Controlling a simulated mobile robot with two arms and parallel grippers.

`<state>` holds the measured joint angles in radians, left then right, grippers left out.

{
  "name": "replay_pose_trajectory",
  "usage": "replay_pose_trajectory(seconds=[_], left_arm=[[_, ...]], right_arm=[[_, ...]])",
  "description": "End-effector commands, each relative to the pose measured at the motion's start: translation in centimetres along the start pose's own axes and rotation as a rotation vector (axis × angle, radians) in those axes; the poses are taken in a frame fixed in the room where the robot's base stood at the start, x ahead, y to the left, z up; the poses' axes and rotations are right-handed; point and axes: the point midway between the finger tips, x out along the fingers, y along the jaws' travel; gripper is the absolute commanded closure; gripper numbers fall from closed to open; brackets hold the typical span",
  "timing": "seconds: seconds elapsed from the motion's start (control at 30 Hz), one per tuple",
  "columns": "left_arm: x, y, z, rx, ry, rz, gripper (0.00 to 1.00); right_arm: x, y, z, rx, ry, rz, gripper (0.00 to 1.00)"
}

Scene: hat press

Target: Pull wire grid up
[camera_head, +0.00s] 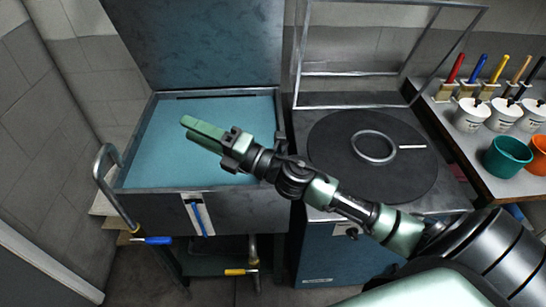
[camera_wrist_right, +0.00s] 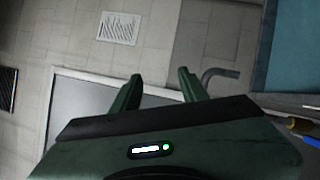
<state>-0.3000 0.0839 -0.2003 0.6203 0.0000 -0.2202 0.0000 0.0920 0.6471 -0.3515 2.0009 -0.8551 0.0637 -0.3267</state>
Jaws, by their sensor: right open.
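No wire mesh can be made out. An open rectangular metal frame (camera_head: 408,73) stands raised behind a round black plate (camera_head: 330,170) on the right-hand machine; I cannot tell if it is the wire grid. My right gripper (camera_head: 186,128) is over the blue bed (camera_head: 160,165) of the left-hand machine, left of that frame and well apart from it. In the right wrist view, its two green fingers (camera_wrist_right: 160,76) are spread with nothing between them. My left gripper is not in view.
A bent metal handle (camera_head: 100,172) rises at the blue bed's left side; it also shows in the right wrist view (camera_wrist_right: 215,73). The left machine's lid (camera_head: 205,45) stands open. A metal ring (camera_head: 355,146) lies on the black plate. Pots and a teal bucket (camera_head: 507,157) stand right.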

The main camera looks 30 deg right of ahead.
Motion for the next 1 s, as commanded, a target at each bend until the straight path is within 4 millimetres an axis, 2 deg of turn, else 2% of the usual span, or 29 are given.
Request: replay_pose_trajectory(seconds=[0.03,0.1,0.17,0.23,0.33,0.43,0.5,0.6,0.7,0.83,1.0], left_arm=[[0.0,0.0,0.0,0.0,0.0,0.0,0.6],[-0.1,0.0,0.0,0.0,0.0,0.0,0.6],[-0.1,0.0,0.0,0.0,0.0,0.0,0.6],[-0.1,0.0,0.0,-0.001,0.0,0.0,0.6],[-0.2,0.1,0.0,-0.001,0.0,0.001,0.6],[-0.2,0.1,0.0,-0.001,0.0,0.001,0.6],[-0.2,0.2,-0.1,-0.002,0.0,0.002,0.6],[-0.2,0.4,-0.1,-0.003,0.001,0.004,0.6],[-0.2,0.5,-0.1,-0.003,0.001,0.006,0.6],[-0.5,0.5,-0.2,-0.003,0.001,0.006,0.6],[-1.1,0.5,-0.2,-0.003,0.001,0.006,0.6]], right_arm=[[0.5,0.8,-0.8,-0.148,0.119,0.02,0.56],[0.5,0.8,-2.2,-0.352,0.296,0.031,0.56],[-0.2,0.0,-3.0,-0.52,0.449,0.02,0.56],[-1.7,-1.7,-3.1,-0.705,0.628,-0.015,0.56],[-4.9,-4.8,-1.1,-0.936,0.88,-0.111,0.56],[-8.9,-7.3,2.8,-1.104,1.105,-0.246,0.56],[-11.7,-8.4,5.8,-1.176,1.234,-0.343,0.56],[-14.9,-8.9,9.3,-1.229,1.364,-0.46,0.56],[-16.9,-9.1,11.3,-1.244,1.437,-0.532,0.56],[-17.6,-9.6,11.7,-1.246,1.469,-0.558,0.56],[-17.3,-11.8,10.5,-1.242,1.469,-0.555,0.56]])
